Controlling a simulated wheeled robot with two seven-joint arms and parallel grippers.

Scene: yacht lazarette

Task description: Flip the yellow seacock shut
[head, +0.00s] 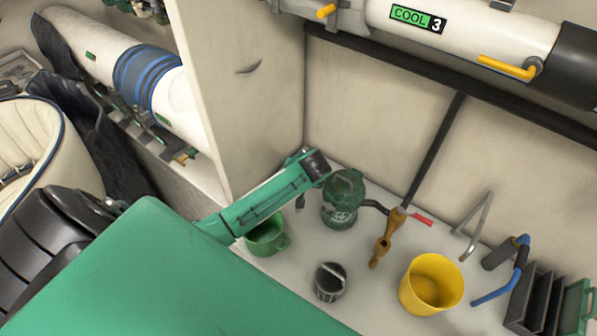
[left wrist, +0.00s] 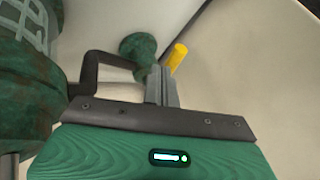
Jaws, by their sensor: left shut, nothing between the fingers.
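A short yellow handle (left wrist: 177,57) shows in the left wrist view, just beyond and right of my left gripper (left wrist: 162,85). Its lower end is hidden behind the fingers; I cannot tell whether they touch it. The grey fingers are shut and empty. A green flared fitting (left wrist: 137,50) stands just left of the handle. In the head view my green left arm reaches toward the back corner, beside a green pump (head: 342,200). The fingers and this handle cannot be made out there. My right gripper is not in view.
The pump also fills the left edge of the wrist view (left wrist: 28,70). A green bucket (head: 265,238), a dark cup (head: 330,282), a brass valve with a red lever (head: 395,228) and a yellow bucket (head: 431,284) stand nearby. A pipe with yellow levers (head: 507,67) runs above.

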